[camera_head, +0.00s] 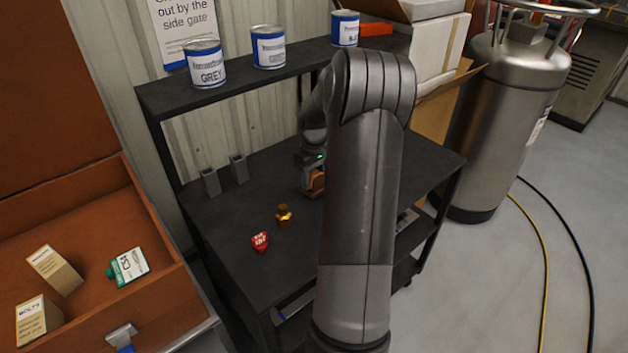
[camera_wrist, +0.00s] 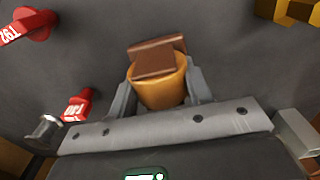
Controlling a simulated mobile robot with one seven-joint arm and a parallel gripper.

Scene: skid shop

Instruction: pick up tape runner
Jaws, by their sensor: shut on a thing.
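The tape runner, an orange rounded body with a brown flat top, sits between my gripper's fingers in the wrist view (camera_wrist: 160,92). My gripper (camera_wrist: 160,88) is shut on it, one finger on each side. In the head view the tape runner (camera_head: 315,183) shows as a small orange-brown patch at the dark bench top, beside my arm. My arm hides much of it and most of my gripper there. I cannot tell whether it touches the bench.
Paint cans (camera_head: 205,65) line the shelf above. An open brown case (camera_head: 150,250) with boxes is at left, a steel tank (camera_head: 505,110) at right.

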